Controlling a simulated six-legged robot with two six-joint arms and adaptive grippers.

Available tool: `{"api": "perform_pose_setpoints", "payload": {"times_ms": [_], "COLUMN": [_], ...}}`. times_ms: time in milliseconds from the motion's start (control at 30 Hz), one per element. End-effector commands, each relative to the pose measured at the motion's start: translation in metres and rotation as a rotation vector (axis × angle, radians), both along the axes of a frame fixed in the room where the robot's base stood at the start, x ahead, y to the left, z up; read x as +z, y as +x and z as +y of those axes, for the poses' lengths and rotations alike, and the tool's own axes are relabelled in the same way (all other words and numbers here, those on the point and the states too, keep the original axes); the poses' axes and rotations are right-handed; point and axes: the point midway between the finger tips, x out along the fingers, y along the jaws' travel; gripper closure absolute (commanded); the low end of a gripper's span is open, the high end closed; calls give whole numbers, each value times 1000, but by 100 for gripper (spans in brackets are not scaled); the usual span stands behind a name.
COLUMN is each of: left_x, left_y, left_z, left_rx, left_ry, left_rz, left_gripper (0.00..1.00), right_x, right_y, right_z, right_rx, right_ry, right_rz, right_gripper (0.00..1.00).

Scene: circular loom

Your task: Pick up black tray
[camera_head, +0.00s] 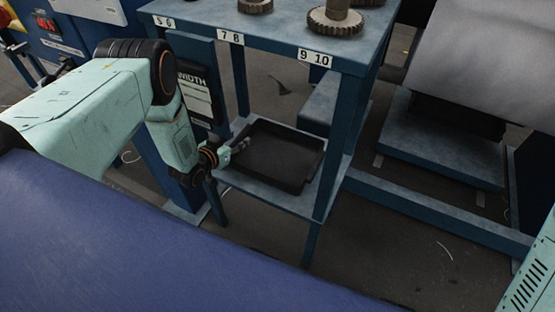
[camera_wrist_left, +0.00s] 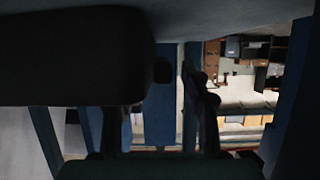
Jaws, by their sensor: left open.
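The black tray (camera_head: 285,160) is a shallow rectangular tray with raised walls. It lies flat on the lower shelf (camera_head: 262,196) of a blue stand. My left gripper (camera_head: 238,147) is at the tray's left wall, with its fingertips by the rim. It is open; I cannot tell whether a finger touches the wall. In the left wrist view the two dark fingers show around the middle (camera_wrist_left: 168,120). A large dark shape fills the upper left there, probably the tray. My right gripper is out of view.
The stand's upper top (camera_head: 275,30) carries several gears and number labels above the tray. A blue post (camera_head: 330,145) rises by the tray's right front corner. A panel (camera_head: 200,85) hangs behind my left wrist. Open floor lies at the lower right.

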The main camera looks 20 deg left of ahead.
Motion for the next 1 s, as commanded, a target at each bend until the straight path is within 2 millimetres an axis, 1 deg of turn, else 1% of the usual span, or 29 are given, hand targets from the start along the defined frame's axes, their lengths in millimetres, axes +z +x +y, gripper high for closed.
{"api": "perform_pose_setpoints", "payload": {"times_ms": [33, 133, 400, 900, 933, 1000], "left_x": [-4, -6, -5, -5, -5, -5], "left_y": [6, 13, 14, 14, 14, 14], "left_z": [-1, -2, -3, -3, -3, -3], "left_rx": [0, 0, 0, 0, 0, 0], "left_ry": [1, 1, 0, 0, 0, 0], "left_rz": [-2, -2, -1, 0, 0, 0], "left_gripper": [54, 54, 54, 96, 99, 100], "right_x": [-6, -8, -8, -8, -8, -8], "right_y": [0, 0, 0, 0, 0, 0], "right_z": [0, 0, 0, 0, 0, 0], "right_rx": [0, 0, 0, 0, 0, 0], "right_ry": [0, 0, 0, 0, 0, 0], "right_rz": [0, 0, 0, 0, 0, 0], "right_gripper": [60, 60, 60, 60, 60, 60]}}
